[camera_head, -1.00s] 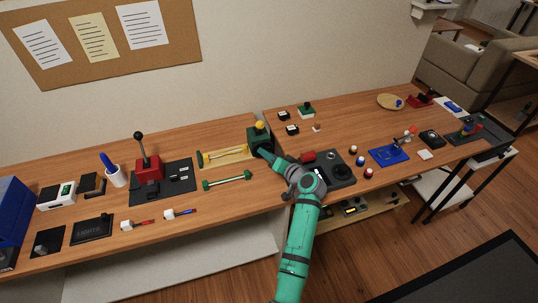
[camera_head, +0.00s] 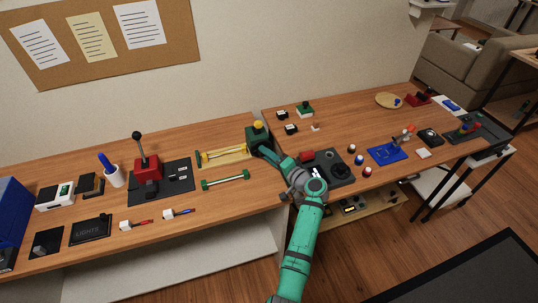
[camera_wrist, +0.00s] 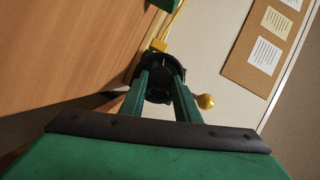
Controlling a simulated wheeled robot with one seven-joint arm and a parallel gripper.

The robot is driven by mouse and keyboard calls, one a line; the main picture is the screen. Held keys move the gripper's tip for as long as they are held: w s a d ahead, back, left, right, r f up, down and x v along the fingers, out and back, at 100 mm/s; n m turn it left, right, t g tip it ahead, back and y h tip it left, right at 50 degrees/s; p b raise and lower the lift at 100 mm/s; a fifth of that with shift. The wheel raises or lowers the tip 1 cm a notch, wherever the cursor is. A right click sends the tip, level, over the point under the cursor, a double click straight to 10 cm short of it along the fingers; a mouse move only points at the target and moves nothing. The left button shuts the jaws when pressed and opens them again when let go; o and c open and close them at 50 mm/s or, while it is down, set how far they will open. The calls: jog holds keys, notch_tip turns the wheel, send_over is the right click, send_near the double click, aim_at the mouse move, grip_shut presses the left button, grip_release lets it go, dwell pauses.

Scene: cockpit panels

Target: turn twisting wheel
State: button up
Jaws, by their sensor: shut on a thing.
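The twisting wheel (camera_wrist: 158,64) is a dark round part seen between my fingers in the wrist view. A yellow ball knob (camera_wrist: 206,101) sticks out to its right. In the head view a dark green box (camera_head: 258,138) with the yellow knob (camera_head: 258,124) on top stands near the back edge, where the two desks meet. My gripper (camera_wrist: 158,80) has green fingers shut on the dark wheel. In the head view my gripper (camera_head: 265,151) touches the box's front side, and the wheel itself is hidden there.
A yellow frame (camera_head: 222,157) and a green bar (camera_head: 226,180) lie just left of the box. A dark panel with a red part (camera_head: 306,156) sits close right of my arm. A red lever box (camera_head: 148,168) stands farther left. The wall is close behind.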

jog(key=shift+w+d+r, duration=0.1)
jog(key=shift+d+r, duration=0.1)
jog(key=o, duration=1)
jog(key=shift+o, duration=0.2)
jog(key=shift+f, duration=0.1)
jog(key=v, duration=1.1)
